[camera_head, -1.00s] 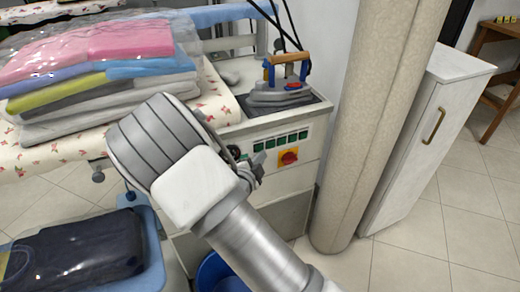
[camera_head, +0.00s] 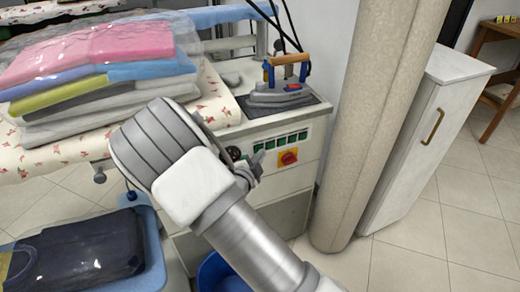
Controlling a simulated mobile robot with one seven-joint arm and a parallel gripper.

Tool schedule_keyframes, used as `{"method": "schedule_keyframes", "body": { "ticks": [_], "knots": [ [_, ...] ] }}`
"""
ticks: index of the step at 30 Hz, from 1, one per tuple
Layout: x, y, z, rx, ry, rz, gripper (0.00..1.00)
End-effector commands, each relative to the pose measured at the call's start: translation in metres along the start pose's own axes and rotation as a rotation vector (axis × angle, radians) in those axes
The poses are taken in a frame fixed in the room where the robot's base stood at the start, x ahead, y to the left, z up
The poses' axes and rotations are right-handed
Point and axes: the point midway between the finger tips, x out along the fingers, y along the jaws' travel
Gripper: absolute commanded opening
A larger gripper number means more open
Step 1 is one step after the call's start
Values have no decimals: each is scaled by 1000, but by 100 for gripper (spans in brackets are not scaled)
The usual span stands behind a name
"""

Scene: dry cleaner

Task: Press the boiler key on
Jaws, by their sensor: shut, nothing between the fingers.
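The control panel (camera_head: 312,139) is on the front of the ironing station, under the iron. It carries a row of green keys (camera_head: 280,142) and a red rotary switch on a yellow plate (camera_head: 288,157). I cannot read any labels, so I cannot tell which key is the boiler key. My gripper (camera_head: 258,160) is shut and empty, close to the panel at the left end of the key row. My arm hides the part of the panel to its left. Whether the fingertips touch a key cannot be told.
An iron (camera_head: 281,92) rests on the station top above the panel. Bagged folded clothes (camera_head: 100,75) lie on the ironing board at left. A beige column (camera_head: 372,120) stands to the right. A blue bucket (camera_head: 212,272) and a blue tray (camera_head: 155,250) are below.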

Motion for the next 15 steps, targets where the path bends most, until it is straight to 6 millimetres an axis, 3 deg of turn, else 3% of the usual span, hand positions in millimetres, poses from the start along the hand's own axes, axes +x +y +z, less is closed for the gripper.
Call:
{"method": "schedule_keyframes", "body": {
  "ticks": [15],
  "knots": [
    [-3,0,-3,-2,0,1,0]
  ]
}}
